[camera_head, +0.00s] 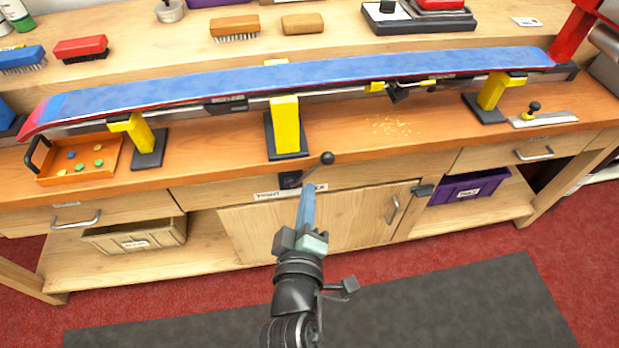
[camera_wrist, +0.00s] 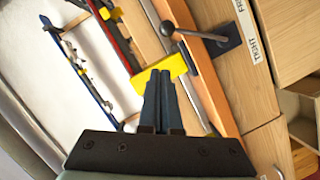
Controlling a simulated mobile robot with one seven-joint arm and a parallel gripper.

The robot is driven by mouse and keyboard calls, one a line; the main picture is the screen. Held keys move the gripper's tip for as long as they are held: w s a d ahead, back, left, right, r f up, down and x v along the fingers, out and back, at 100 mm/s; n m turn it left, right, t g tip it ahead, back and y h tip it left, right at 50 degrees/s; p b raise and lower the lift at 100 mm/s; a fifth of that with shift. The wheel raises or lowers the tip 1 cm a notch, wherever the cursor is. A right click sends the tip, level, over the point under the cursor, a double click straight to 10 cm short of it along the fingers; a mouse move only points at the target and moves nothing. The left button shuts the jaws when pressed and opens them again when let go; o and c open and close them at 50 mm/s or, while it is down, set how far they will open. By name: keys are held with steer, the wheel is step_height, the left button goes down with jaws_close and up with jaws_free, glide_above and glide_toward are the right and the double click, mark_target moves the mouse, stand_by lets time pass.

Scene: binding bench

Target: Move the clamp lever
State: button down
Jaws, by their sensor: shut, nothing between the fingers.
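The clamp lever (camera_head: 313,170) is a thin grey rod with a black ball knob. It rises from a dark base (camera_head: 290,180) at the bench's front edge and leans up and to the right. In the wrist view the lever (camera_wrist: 190,33) lies beyond and right of my fingertips, its knob toward the left. My gripper (camera_head: 308,190) is shut and empty, its fingers pointing at the bench just below the lever. In the wrist view the fingertips (camera_wrist: 162,74) appear apart from the lever. A white label (camera_wrist: 257,50) reads TIGHT and FREE; my fingers partly hide it in the head view.
A blue ski (camera_head: 280,76) lies across yellow supports (camera_head: 285,125) behind the lever. An orange tray (camera_head: 75,178) stands at the left, a scraper-like tool (camera_head: 543,118) at the right. Below are a cupboard door (camera_head: 350,220) and a purple bin (camera_head: 468,187). Brushes stand on the back shelf.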

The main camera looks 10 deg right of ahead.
steer(key=shift+v, duration=1.35)
steer(key=shift+r, duration=0.1)
steer(key=w+a+r+m+t, duration=0.1)
steer(key=w+r+m+t, duration=0.15)
steer(key=r, duration=0.95)
steer(key=w+r+m+t, duration=0.2)
steer(key=w+r+m, duration=0.1)
steer(key=r, duration=0.9)
steer(key=s+a+r+m+t+y, duration=0.2)
steer(key=s+r+t, duration=0.3)
steer(key=r, duration=0.9)
steer(key=s+a+r+m+t+y, duration=0.15)
steer(key=s+r, duration=0.45)
steer(key=r, duration=0.7)
step_height(320, 180, up, 14)
steer(key=p, duration=1.4)
steer(key=shift+w+a+f+t, duration=0.25)
steer(key=shift+a+t, duration=0.05)
steer(key=shift+a, duration=0.05)
